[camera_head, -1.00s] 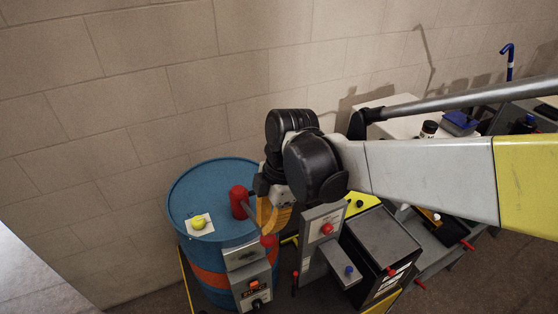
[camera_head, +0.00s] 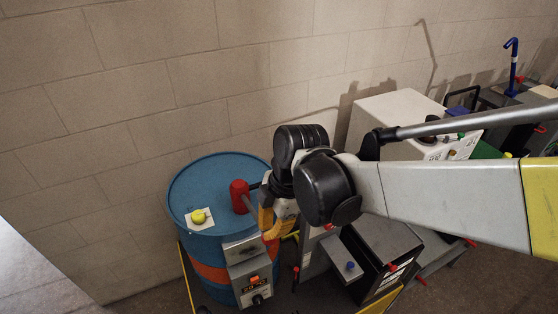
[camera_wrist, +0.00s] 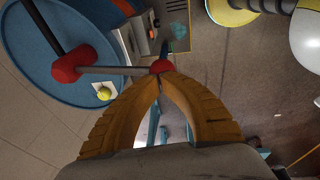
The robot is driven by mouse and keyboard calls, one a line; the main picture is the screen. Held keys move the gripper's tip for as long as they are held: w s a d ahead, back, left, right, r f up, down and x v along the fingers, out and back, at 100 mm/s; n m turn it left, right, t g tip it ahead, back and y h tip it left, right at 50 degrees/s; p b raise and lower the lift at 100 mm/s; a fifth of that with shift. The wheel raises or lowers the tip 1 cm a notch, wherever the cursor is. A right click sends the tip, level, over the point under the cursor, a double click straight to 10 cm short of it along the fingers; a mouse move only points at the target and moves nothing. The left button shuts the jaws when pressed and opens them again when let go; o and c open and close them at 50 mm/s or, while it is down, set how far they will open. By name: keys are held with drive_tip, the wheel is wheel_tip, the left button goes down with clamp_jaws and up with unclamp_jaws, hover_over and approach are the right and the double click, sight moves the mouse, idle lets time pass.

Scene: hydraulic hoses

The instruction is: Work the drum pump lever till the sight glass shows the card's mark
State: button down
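The blue drum (camera_head: 190,178) with an orange band stands at the lower left in the head view. A red pump head (camera_head: 239,196) is on its top, with a grey lever (camera_head: 251,208) sloping toward the front right. In the wrist view the lever (camera_wrist: 110,70) runs from the red head (camera_wrist: 68,64) to a red end knob (camera_wrist: 160,68). My gripper (camera_wrist: 160,78) has its orange fingertips together at this knob; contact is unclear. In the head view my gripper (camera_head: 268,232) hides the knob. I cannot make out a sight glass or a card's mark.
A white plate with a yellow knob (camera_head: 198,217) lies on the drum top. A grey control box (camera_head: 250,280) is at the drum's front. A dark grey cabinet (camera_head: 380,243) and a white box (camera_head: 392,112) stand to the right. The wall is close behind.

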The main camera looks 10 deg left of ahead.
wheel_tip(320, 180, down, 14)
drive_tip(key=s+t+y+b, duration=0.1)
drive_tip(key=t+y+b, duration=0.2)
drive_tip(key=b, duration=0.9)
drive_tip(key=shift+d+r+n+t+b, duration=0.25)
drive_tip(key=shift+d+n+t+b, duration=0.1)
drive_tip(key=shift+t, duration=0.65)
drive_tip(key=shift+s, duration=0.1)
